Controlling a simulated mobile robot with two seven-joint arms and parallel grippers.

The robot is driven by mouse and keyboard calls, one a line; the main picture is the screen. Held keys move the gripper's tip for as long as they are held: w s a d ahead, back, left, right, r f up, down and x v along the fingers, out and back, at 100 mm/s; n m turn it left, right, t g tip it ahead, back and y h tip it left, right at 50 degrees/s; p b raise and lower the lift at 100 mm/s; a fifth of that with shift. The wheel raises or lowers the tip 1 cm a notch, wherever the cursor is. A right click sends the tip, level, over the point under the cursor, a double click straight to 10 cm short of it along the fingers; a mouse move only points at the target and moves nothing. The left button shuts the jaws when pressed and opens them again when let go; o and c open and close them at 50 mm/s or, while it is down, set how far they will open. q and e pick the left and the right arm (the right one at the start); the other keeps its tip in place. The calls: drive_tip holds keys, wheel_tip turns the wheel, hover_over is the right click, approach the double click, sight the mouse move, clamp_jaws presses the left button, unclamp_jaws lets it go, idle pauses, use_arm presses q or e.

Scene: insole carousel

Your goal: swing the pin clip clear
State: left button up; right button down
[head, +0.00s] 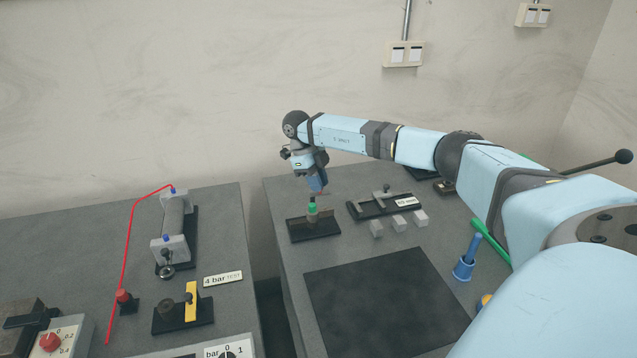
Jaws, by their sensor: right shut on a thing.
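My right gripper (315,190) points down over the right-hand table, just above a small green-topped part (312,208) that stands on a dark fixture (313,228). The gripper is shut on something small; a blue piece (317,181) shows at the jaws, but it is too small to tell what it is. I cannot make out for certain which part is the pin clip. On the left-hand table a grey cylinder rig (173,225) carries a dark ring (166,271) at its near end block. My left gripper is not in view.
Right of the fixture stand a dark rack (380,208), several grey blocks (398,224) and a blue holder with a blue rod (464,268). A black mat (385,300) lies bare in front. A gap separates the tables.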

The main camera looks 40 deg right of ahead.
drive_tip(key=shift+n, duration=0.3)
idle(0.4)
drive_tip(key=c, duration=1.1)
unclamp_jaws()
drive_tip(key=shift+w, duration=0.1)
drive_tip(key=v, duration=1.3)
drive_tip(key=shift+a+r, duration=0.2)
drive_tip(key=shift+r, duration=0.2)
